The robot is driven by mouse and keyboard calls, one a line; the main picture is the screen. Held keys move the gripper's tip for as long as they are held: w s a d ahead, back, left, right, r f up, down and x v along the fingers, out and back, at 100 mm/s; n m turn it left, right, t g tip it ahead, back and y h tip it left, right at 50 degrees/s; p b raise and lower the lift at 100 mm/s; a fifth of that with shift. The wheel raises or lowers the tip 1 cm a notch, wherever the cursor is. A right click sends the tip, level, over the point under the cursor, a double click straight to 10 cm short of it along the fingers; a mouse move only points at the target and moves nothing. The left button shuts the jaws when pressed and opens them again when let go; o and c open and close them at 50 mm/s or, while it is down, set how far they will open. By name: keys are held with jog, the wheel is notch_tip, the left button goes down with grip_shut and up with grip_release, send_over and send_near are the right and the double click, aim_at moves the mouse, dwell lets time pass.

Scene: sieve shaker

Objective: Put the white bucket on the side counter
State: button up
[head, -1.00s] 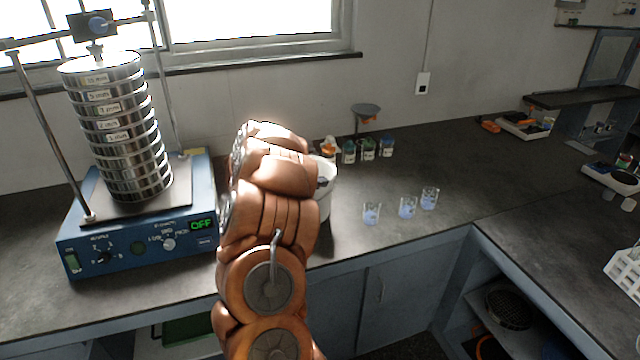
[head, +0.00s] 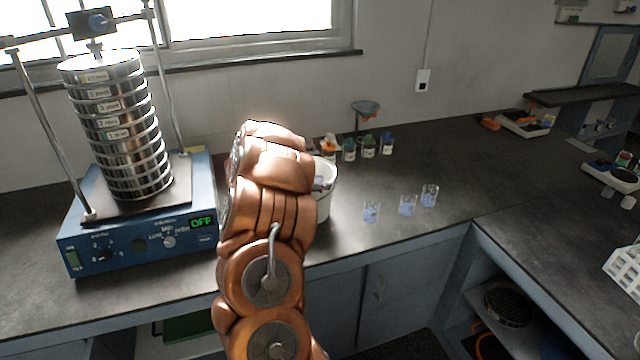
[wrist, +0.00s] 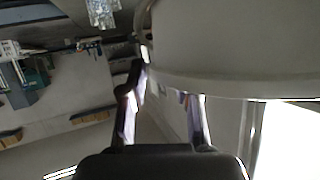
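The white bucket (head: 326,203) stands upright on the counter in the head view, right of the sieve shaker. My arm hides its left part. In the wrist view, its pale wall and rim (wrist: 240,45) fill the upper right. My gripper (wrist: 165,82) is at the bucket's rim, with its two fingers visibly apart. The left fingertip reaches the rim's edge; the right finger's tip is hidden behind the rim. Whether either finger touches the bucket is unclear. The side counter (head: 560,235) runs along the right of the head view.
The blue sieve shaker (head: 140,245) with its sieve stack (head: 120,130) stands left of my arm; its display reads OFF. Three small beakers (head: 408,206) stand right of the bucket. Several small jars (head: 368,147) and a funnel stand (head: 366,108) are behind. A white rack (head: 625,268) sits at the right edge.

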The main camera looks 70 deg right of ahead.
jog(key=shift+r, duration=0.1)
jog(key=b+v, duration=0.3)
jog(key=v, duration=0.9)
jog(key=shift+r, duration=0.1)
